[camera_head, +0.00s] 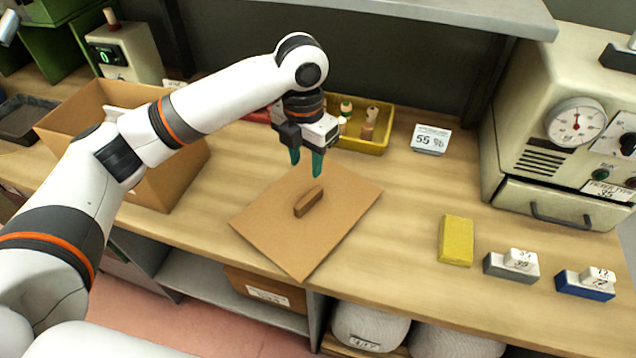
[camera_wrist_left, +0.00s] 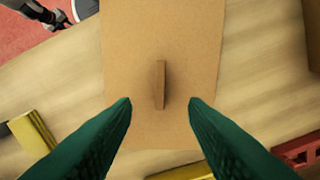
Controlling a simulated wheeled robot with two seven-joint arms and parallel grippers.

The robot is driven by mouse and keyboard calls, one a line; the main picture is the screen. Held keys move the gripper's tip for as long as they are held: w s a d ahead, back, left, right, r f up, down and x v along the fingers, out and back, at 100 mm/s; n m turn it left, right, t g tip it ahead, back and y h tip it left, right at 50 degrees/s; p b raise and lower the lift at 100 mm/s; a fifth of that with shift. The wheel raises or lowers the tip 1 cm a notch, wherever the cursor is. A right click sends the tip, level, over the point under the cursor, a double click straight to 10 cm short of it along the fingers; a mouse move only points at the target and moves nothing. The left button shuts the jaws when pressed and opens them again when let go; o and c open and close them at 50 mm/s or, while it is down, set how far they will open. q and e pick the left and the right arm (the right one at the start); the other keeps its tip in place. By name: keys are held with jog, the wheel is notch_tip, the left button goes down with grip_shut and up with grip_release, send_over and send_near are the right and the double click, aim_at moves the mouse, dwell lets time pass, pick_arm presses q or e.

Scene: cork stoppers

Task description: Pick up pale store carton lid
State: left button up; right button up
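The carton lid (camera_head: 283,238) is a flat tan-brown square with a raised bar handle (camera_head: 309,201) on top. It lies on the wooden bench near the front edge. My left gripper (camera_head: 306,170) is above the handle, with its green fingers pointing down. In the left wrist view the gripper (camera_wrist_left: 160,103) is open and empty, and the handle (camera_wrist_left: 160,85) stands between and beyond the fingertips, apart from them. The lid (camera_wrist_left: 190,40) fills the middle of that view.
An open cardboard carton (camera_head: 177,177) stands left of the lid. A yellow bin (camera_head: 377,146) with stoppers is behind it. A yellow block (camera_head: 456,240), a grey block (camera_head: 511,267) and a blue block (camera_head: 585,287) lie to the right, before a beige machine (camera_head: 525,120). The bench between is clear.

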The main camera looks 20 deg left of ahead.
aim_at(308, 197)
pick_arm(q)
jog(key=f, duration=0.1)
jog(key=s+f, duration=0.1)
jog(key=shift+a+f+p, duration=0.2)
jog(key=shift+f+p, duration=0.15)
jog(key=shift+f, duration=0.05)
jog(key=shift+w+f, duration=0.2)
jog(key=shift+f, duration=0.95)
jog(key=shift+w+f, duration=0.15)
jog(key=shift+f, duration=0.15)
jog(key=shift+w+d+f+p, duration=0.1)
jog(key=shift+d+f+p, duration=0.1)
jog(key=shift+f+p, duration=0.5)
notch_tip(308, 197, down, 4)
jog(key=shift+w+r, duration=0.1)
jog(key=shift+r, duration=0.15)
jog(key=shift+f, duration=0.15)
grip_shut()
pick_arm(e)
jog(key=shift+s+d+r, duration=0.15)
jog(key=shift+s+r, duration=0.8)
jog(key=shift+r, duration=0.15)
